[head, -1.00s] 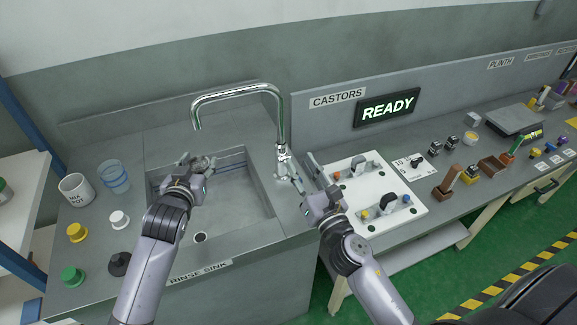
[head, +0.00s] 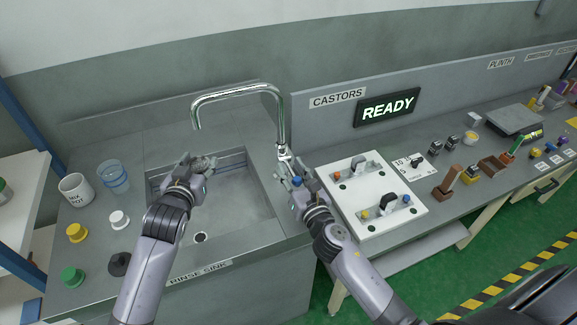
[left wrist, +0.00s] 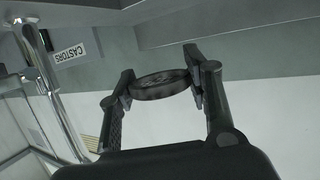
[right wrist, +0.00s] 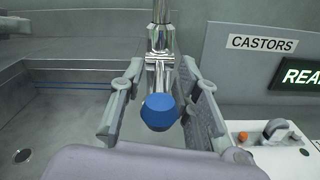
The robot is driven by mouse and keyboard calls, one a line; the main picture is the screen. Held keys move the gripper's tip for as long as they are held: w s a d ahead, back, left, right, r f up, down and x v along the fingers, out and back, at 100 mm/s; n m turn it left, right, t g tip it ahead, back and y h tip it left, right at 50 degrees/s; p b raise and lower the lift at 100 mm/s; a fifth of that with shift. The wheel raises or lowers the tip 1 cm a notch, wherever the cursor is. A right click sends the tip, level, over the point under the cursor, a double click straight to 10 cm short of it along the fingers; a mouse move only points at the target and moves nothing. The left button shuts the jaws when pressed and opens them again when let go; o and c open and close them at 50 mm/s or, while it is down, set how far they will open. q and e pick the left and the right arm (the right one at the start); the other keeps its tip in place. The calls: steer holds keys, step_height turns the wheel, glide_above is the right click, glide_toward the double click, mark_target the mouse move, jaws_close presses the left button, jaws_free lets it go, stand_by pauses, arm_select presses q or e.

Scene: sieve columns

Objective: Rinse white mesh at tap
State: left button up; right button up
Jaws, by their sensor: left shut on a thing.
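My left gripper (head: 194,168) is over the back left of the rinse sink (head: 240,208). It is shut on a round, dark-rimmed mesh disc (left wrist: 160,84), held by its edges between the fingertips. In the head view the disc is small and mostly hidden by the gripper. The chrome tap (head: 240,94) arches over the sink, its spout end near and above the left gripper. No water shows. My right gripper (right wrist: 158,105) is open, its fingers on either side of the tap's blue knob (right wrist: 160,112), with gaps showing on both sides.
Left of the sink stand a mix pot (head: 76,190), a clear blue-tinted cup (head: 115,178) and yellow, white, green and black knobbed pieces. A white castor board (head: 372,205) lies right of the tap. A sign reads READY (head: 387,107).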

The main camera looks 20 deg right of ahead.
steer(key=shift+w, duration=0.85)
steer(key=shift+c, duration=0.2)
jaws_close()
